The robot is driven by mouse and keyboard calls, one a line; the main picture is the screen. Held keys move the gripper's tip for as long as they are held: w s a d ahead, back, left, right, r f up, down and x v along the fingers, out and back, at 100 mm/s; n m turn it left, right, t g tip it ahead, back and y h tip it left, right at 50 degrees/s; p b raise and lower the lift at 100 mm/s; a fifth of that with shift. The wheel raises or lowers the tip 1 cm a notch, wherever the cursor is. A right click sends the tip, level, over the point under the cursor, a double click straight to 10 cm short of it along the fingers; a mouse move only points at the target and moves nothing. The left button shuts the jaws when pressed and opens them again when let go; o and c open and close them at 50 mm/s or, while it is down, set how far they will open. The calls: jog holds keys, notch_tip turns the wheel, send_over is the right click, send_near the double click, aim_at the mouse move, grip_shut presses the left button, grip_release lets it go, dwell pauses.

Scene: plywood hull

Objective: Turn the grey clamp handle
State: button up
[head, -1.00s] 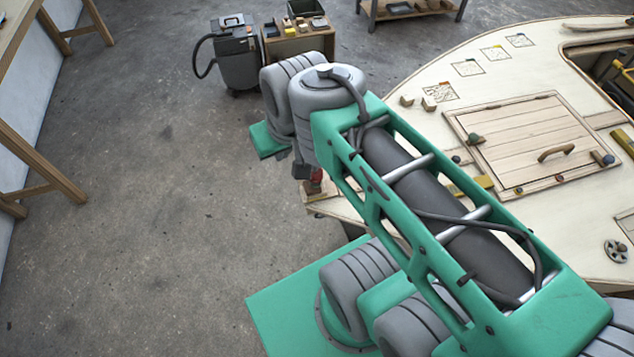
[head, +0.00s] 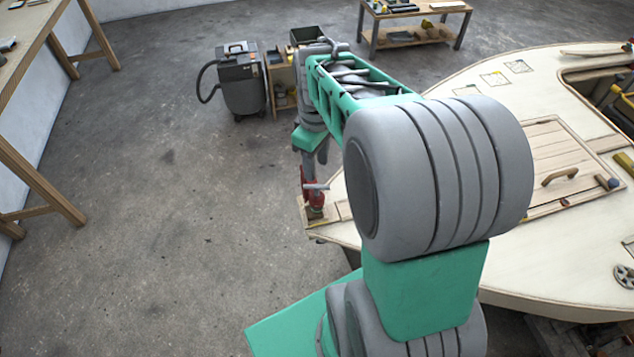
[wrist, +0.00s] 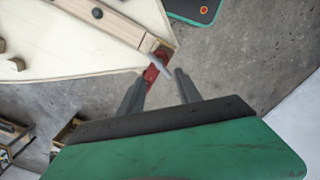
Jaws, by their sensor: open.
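The red clamp (head: 311,196) stands at the corner of the plywood hull, and its grey handle (head: 317,186) sticks out sideways near its top. In the wrist view the clamp (wrist: 152,74) shows beyond my fingers, with the light grey handle (wrist: 159,63) lying across the gap ahead of the fingertips. My gripper (wrist: 162,76) is open and empty, one finger on each side of that gap. In the head view my gripper (head: 318,158) hangs just above the clamp, partly hidden by my wrist. I cannot tell whether a finger touches the handle.
The pale hull deck (head: 475,87) spreads to the right, with a hatch (head: 575,150). A grey vacuum (head: 240,85) and a small cabinet (head: 281,80) stand behind. A bench (head: 35,30) is at the left. The floor between is clear.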

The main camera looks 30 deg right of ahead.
aim_at(316, 185)
jog(key=shift+n, duration=0.5)
jog(key=shift+f, duration=0.3)
notch_tip(316, 185, down, 7)
jog(key=shift+f+p, duration=0.1)
jog(key=shift+p, duration=0.6)
jog(key=shift+c, duration=0.3)
grip_shut()
